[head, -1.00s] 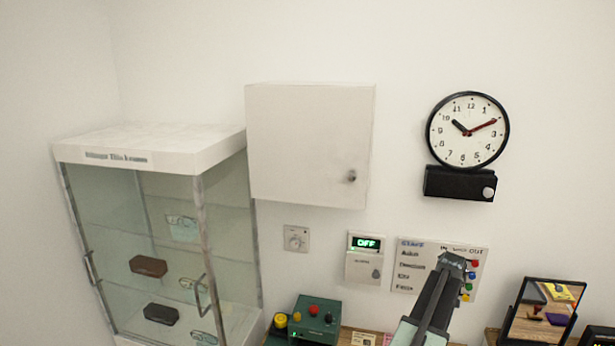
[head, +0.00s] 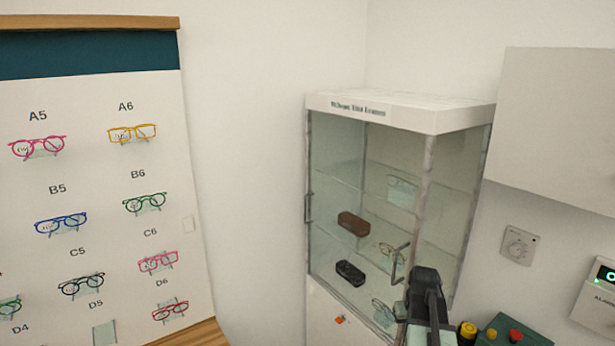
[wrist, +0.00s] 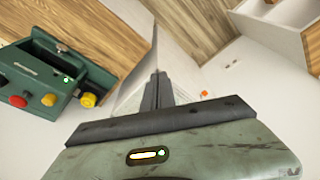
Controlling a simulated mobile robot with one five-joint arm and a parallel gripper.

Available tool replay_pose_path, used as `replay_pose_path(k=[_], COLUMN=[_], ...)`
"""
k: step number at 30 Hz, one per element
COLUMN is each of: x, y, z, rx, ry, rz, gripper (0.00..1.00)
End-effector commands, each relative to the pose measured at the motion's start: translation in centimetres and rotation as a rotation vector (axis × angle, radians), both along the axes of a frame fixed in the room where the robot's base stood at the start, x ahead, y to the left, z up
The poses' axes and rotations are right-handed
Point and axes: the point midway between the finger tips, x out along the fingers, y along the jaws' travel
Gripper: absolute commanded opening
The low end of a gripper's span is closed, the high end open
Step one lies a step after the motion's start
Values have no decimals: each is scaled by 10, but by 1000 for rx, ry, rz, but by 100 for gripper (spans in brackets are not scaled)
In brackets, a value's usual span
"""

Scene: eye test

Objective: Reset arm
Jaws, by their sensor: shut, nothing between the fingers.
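My gripper (head: 425,278) shows at the lower right of the head view, raised in front of the lower right part of a glass display cabinet (head: 400,112). In the wrist view my gripper (wrist: 158,78) points up the picture, with its two dark fingers together and nothing between them. The gripper's grey-green body fills the bottom of that view. The rest of my arm is cut off by the lower edge of the head view.
A green control box (wrist: 70,82) with red and yellow buttons is left of my fingers in the wrist view; it also shows in the head view (head: 520,328). A rack of glasses (head: 100,190) stands at left, and a white wall cabinet (head: 560,130) hangs at right.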

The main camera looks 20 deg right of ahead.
Motion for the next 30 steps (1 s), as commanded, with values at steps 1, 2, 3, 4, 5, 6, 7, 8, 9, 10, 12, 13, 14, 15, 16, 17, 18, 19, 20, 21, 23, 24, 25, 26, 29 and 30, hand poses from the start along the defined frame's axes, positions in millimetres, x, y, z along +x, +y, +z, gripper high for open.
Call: replay_pose_path(k=[1, 2, 3, 4, 5, 6, 7, 8, 9, 10, 12, 13, 14, 15, 16, 17, 18, 19, 20, 21, 23, 24, 25, 26, 29, 30], x=[11, 16, 22, 25, 28, 30, 31, 30, 28, 26, 20, 17, 13, 10, 8, 6, 4, 3, 2, 2, 2, 2, 2, 3, 3, 3], y=[41, 63, 92, 114, 137, 166, 189, 211, 239, 259, 299, 314, 326, 340, 349, 356, 362, 365, 367, 368, 368, 368, 367, 367, 367, 367], z=[-15, -20, -26, -31, -36, -42, -47, -51, -57, -61, -69, -71, -74, -76, -77, -78, -78, -78, -78, -78, -77, -77, -77, -77, -77, -77], rx=[12, 19, 28, 34, 39, 46, 50, 55, 58, 60, 62, 61, 61, 61, 60, 59, 59, 59, 59, 59, 59, 59, 59, 59, 59, 59], ry=[14, 24, 37, 48, 59, 74, 86, 98, 114, 126, 152, 160, 169, 178, 184, 189, 193, 196, 197, 198, 198, 198, 198, 197, 197, 197], rz=[41, 59, 83, 103, 121, 147, 167, 185, 211, 227, 264, 276, 287, 299, 307, 313, 319, 321, 322, 323, 322, 322, 322, 322, 322, 322], gripper=[0, 0, 0, 0, 0, 0, 0, 0, 0, 0, 0, 0, 0, 0, 0, 0, 0, 0, 0, 0, 0, 0, 0, 0, 0, 0])
